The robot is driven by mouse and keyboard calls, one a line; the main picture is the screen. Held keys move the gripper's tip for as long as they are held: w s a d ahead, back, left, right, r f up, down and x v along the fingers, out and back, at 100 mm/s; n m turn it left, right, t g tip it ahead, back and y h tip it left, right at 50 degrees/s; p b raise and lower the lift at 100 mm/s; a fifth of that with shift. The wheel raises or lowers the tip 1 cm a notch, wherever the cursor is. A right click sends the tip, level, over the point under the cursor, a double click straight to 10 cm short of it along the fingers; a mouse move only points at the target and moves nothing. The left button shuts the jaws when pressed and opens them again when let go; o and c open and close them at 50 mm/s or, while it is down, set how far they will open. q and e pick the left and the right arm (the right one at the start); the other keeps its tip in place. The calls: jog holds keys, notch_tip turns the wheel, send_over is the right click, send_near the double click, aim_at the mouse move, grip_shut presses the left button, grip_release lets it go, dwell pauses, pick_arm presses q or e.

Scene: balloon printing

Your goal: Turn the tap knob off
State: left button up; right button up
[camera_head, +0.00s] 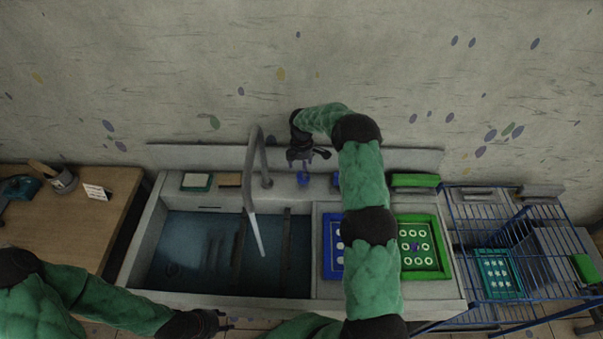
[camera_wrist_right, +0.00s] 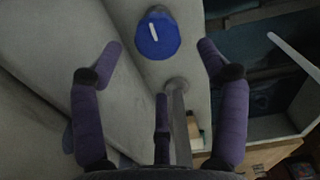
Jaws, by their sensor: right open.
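A round blue tap knob (camera_head: 303,179) is on the sink's back ledge, right of the grey tap (camera_head: 252,165). In the right wrist view the knob (camera_wrist_right: 157,38) has a white line on its face. A pale streak (camera_head: 257,234) extends down from the tap's end over the basin; I cannot tell if it is water. My right gripper (camera_head: 308,160) is above the knob; in its wrist view the open fingers (camera_wrist_right: 161,52) are either side of the knob, apart from it. My left gripper (camera_head: 222,325) is low at the front edge, its fingers too dark to judge.
The sink basin (camera_head: 185,245) holds dark blue water. Another blue knob (camera_head: 335,181) is partly hidden by my right arm. A blue tray (camera_head: 327,247) and a green tray (camera_head: 441,250) lie right of the basin. A wire rack (camera_head: 530,260) stands at right, a wooden table (camera_head: 80,225) at left.

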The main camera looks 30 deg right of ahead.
jog(key=shift+f, duration=2.3)
jog(key=shift+s+f, duration=0.1)
jog(key=c, duration=1.1)
